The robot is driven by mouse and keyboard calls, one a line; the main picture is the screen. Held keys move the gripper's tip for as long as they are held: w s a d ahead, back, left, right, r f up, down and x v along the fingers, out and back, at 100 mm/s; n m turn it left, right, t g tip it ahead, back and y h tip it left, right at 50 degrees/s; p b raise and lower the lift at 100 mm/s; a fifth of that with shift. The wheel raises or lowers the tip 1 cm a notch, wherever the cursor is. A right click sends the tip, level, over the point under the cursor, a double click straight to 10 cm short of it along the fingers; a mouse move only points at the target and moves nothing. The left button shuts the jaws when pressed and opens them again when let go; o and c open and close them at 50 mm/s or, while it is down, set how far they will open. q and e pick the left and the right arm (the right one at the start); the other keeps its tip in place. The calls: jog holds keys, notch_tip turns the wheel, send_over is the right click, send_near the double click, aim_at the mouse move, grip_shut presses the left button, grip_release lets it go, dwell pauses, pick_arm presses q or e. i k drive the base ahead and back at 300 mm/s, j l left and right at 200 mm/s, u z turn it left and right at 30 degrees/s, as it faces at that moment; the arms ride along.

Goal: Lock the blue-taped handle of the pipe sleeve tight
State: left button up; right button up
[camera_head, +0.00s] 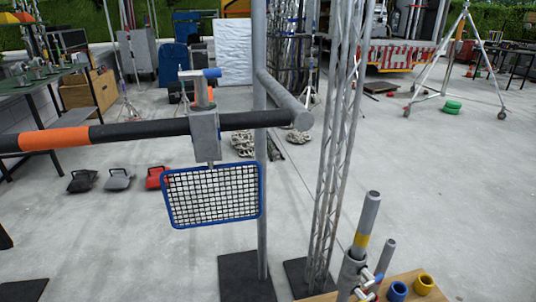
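At the lower right, an upright grey pipe with a yellow band (363,238) stands in a metal sleeve (350,274). A grey clamp (206,135) sits around a horizontal black pipe (150,128) and also has a blue-ended handle (211,73) on top, lying roughly level. A blue-framed mesh panel (213,195) hangs below the clamp. Neither of my grippers is in view.
A wooden board (410,288) at the lower right carries a blue ring (397,291) and a yellow ring (424,284). A truss tower (335,150) and an upright grey pole (261,180) stand in the middle.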

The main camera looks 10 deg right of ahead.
aim_at(371, 279)
jog(key=z, duration=1.15)
